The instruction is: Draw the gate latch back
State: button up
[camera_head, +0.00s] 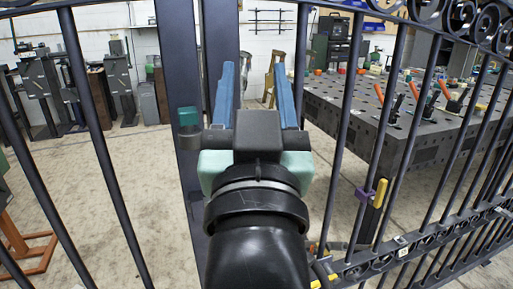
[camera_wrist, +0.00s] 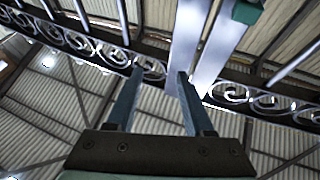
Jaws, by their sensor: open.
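The dark metal gate (camera_head: 97,140) fills the front of the head view, with upright bars and scrollwork. Two wide posts stand side by side near the middle. A small teal block (camera_head: 188,117) sits on the left post, left of my gripper; it also shows at the top of the wrist view (camera_wrist: 247,11). It may be part of the latch, but I cannot tell. My gripper (camera_head: 254,72) points away with its two blue fingers apart and nothing seen between them. In the wrist view the fingers (camera_wrist: 160,74) point toward the posts; contact is unclear. My wrist hides the lower posts.
A yellow piece with a purple clamp (camera_head: 372,193) is on the gate's right side. Beyond the gate stand a perforated dark table (camera_head: 335,97) with orange-handled tools and machines (camera_head: 120,80) at the left back. Open floor lies between them.

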notch_tip(320, 180, down, 13)
jog(key=w+a+m+g+y+p, duration=0.1)
jog(key=w+m+g+y+p, duration=0.1)
jog(key=m+g+y+p, duration=0.7)
jog(key=s+d+f+m+t+h+p, duration=0.25)
jog(key=s+f+m, duration=0.2)
jog(key=m, duration=0.75)
jog(key=s+d+f+m+t+h+p, duration=0.1)
jog(key=s+d+f+m, duration=0.3)
jog(key=m, duration=0.7)
jog(key=x, duration=0.9)
jog(key=f+x, duration=0.1)
jog(key=x, duration=0.3)
jog(key=shift+w+a, duration=0.15)
jog(key=shift+a, duration=0.35)
grip_shut()
